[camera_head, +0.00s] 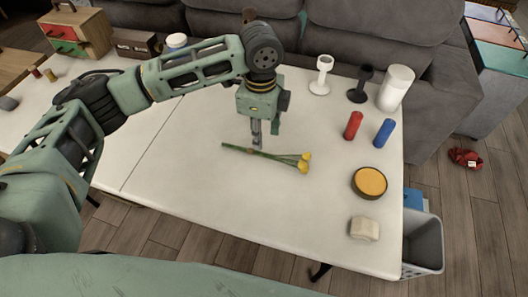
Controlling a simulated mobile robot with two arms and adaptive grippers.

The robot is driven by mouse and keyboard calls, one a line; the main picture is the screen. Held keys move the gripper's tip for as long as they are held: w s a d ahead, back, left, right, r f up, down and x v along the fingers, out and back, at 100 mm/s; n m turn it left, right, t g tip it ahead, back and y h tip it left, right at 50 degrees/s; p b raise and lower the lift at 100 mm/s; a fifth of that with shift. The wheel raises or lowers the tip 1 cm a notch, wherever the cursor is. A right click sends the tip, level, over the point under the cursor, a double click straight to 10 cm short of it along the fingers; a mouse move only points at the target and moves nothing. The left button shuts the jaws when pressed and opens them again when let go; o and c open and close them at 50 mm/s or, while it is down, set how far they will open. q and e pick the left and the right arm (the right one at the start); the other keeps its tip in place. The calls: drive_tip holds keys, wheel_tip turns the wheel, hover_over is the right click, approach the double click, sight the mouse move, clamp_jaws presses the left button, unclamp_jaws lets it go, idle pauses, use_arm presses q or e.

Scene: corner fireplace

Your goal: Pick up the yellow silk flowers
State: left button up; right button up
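The yellow silk flowers (305,162) lie on the white table (200,185) near its middle. Their thin green stems point left and the yellow heads point right. My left gripper (256,145) hangs from above, pointing down, with its tips close to the stems. The fingers look narrow and near each other; I cannot tell whether they are open or shut, or whether they touch the stems. My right gripper does not show.
A red cylinder (353,125), a blue cylinder (384,133), a yellow-topped round tin (369,182) and a cream block (364,229) stand on the right. White (321,75) and black (361,84) candle holders and a white cylinder (395,88) stand behind. A grey bin (424,240) is beside the table.

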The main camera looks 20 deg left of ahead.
sight(261, 152)
use_arm(q)
wheel_tip(261, 152, down, 8)
drive_tip(key=shift+w+a+r, duration=0.1)
drive_tip(key=shift+w+a, duration=0.05)
idle(0.3)
drive_tip(key=shift+c, duration=0.3)
clamp_jaws()
